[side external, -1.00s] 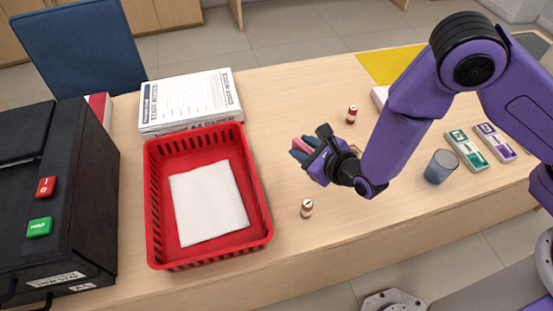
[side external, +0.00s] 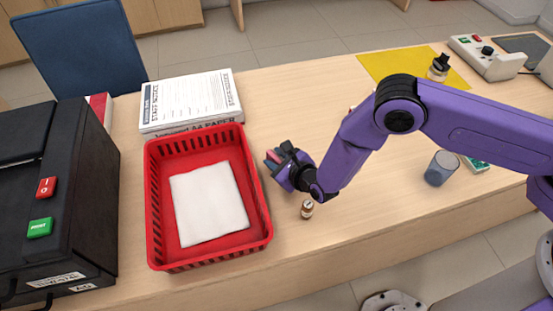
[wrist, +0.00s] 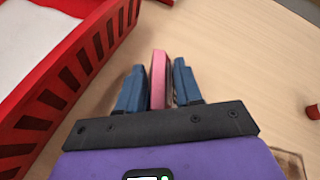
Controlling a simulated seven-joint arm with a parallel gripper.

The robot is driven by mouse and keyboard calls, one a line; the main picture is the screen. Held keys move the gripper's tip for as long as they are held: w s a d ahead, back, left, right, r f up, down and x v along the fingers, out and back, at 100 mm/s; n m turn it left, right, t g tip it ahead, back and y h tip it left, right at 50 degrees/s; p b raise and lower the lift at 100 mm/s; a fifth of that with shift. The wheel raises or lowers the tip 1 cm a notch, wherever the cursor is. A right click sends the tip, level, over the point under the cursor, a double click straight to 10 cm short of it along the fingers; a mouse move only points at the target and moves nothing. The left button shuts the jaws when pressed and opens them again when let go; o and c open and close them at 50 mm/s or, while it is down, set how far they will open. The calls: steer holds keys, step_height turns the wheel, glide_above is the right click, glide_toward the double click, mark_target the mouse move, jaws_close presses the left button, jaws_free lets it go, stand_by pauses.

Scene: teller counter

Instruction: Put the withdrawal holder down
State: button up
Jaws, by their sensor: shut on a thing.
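My gripper (side external: 273,160) is shut on a thin pink holder (wrist: 158,78), taken as the withdrawal holder. In the wrist view the holder stands on edge between the two blue fingers (wrist: 157,88). It is above the wooden counter, just right of the red basket (side external: 259,198). In the side view only a small pinkish-red part of the holder (side external: 273,157) shows. Whether its lower edge touches the counter cannot be told. No label on it is readable.
A small bottle-like piece (side external: 307,209) stands near my gripper. White paper (side external: 208,203) lies in the basket. A paper stack (side external: 190,100) is behind it. A glass (side external: 440,168) and a green holder (side external: 476,164) are at right. A yellow mat (side external: 395,65) lies behind.

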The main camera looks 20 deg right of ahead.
steer(key=shift+f, duration=0.3)
steer(key=o, duration=1.1)
steer(key=shift+c, duration=0.2)
steer(key=shift+r, duration=0.2)
steer(key=v, duration=1.2)
steer(key=shift+a, duration=0.1)
